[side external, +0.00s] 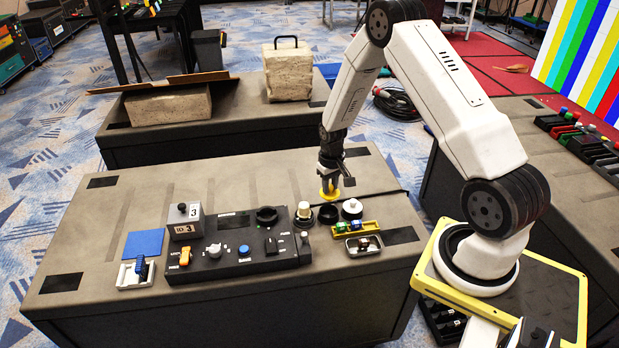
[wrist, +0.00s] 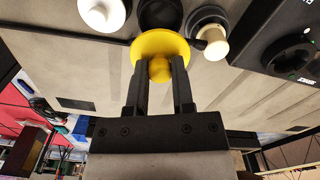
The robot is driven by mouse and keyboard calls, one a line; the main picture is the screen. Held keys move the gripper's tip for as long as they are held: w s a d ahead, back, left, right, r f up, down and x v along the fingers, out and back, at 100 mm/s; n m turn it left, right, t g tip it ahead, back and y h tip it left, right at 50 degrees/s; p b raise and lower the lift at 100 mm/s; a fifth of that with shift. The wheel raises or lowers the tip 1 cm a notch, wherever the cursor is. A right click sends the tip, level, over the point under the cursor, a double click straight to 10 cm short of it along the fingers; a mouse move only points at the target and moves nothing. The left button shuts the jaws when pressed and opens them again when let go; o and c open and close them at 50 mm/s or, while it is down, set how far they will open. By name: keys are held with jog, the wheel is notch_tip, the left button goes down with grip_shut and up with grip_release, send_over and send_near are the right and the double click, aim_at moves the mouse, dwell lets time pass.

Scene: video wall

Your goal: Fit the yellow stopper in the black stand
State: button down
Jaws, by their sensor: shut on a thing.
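My gripper (side external: 329,180) is shut on the yellow stopper (side external: 328,195), which has a wide round flange and a round knob. In the wrist view the two fingers (wrist: 160,70) grip the stopper's knob, and its flange (wrist: 148,44) faces away from the palm. The black stand (side external: 328,215) is a round dark ring on the table, just below the stopper. In the wrist view the stand (wrist: 160,14) shows beyond the flange, partly cut off by the frame edge. The stopper appears held above the stand; the exact gap is hard to tell.
A white stopper (side external: 352,206) on a dark base stands right of the stand; a cream stopper (side external: 304,210) stands left. A black control panel (side external: 235,262) lies further left. A yellow tray (side external: 357,229) and a metal tin (side external: 364,246) sit in front.

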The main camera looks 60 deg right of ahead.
jog(key=shift+f, duration=1.9)
jog(key=shift+f, duration=1.65)
dwell(2.6)
jog(key=shift+c, duration=0.8)
grip_release()
jog(key=shift+r, duration=0.2)
